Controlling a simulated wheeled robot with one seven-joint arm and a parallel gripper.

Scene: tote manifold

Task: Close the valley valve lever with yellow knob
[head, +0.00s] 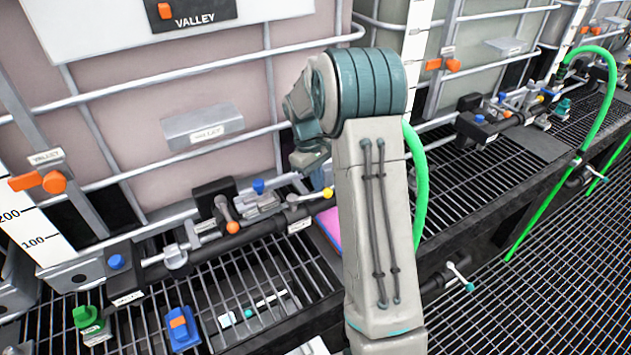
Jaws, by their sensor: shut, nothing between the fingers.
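The valley tote (215,85) stands at the left behind its pipe manifold. The lever with the yellow knob (328,193) is at the right end of that manifold, its silver handle (306,197) pointing right, roughly along the black pipe (268,226). My gripper (309,158) shows only in part at the left of my arm, above and slightly left of the yellow knob in the picture. It looks shut and empty, and apart from the lever. My arm hides much of it and the area just right of the knob.
A lever with an orange knob (232,227) and a blue knob (258,186) are close left of the yellow one. A green hose (421,185) rises behind my arm. Black grating (235,275) lies below. Another manifold (490,120) stands at right.

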